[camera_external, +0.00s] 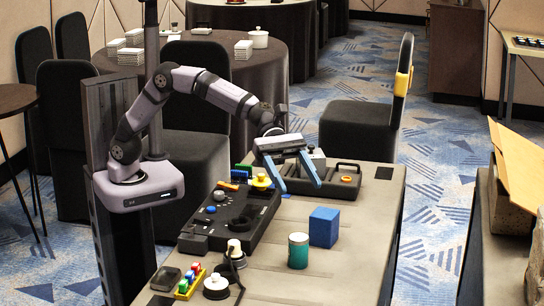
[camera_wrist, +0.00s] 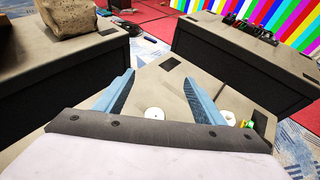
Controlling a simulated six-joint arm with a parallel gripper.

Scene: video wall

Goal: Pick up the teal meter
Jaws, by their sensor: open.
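The only teal thing I make out is a small upright cylinder (camera_external: 298,252) with a pale top, standing on the table in the external view. I cannot tell if it is a meter. My gripper (camera_external: 300,187) is open and empty, its blue fingers pointing down above the far part of the table, beyond the cylinder. In the wrist view my gripper (camera_wrist: 158,77) shows two spread fingers with nothing between the tips. No teal body shows clearly there; a white disc (camera_wrist: 154,113) lies between the fingers, and I cannot tell what it belongs to.
A blue cube (camera_external: 324,227) stands just right of and behind the cylinder. A black control panel (camera_external: 235,215) lies to the left. A black tray (camera_external: 344,181) is near the gripper. Small coloured blocks (camera_external: 188,284) and a white-topped object (camera_external: 216,286) are front left. The table's front right is clear.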

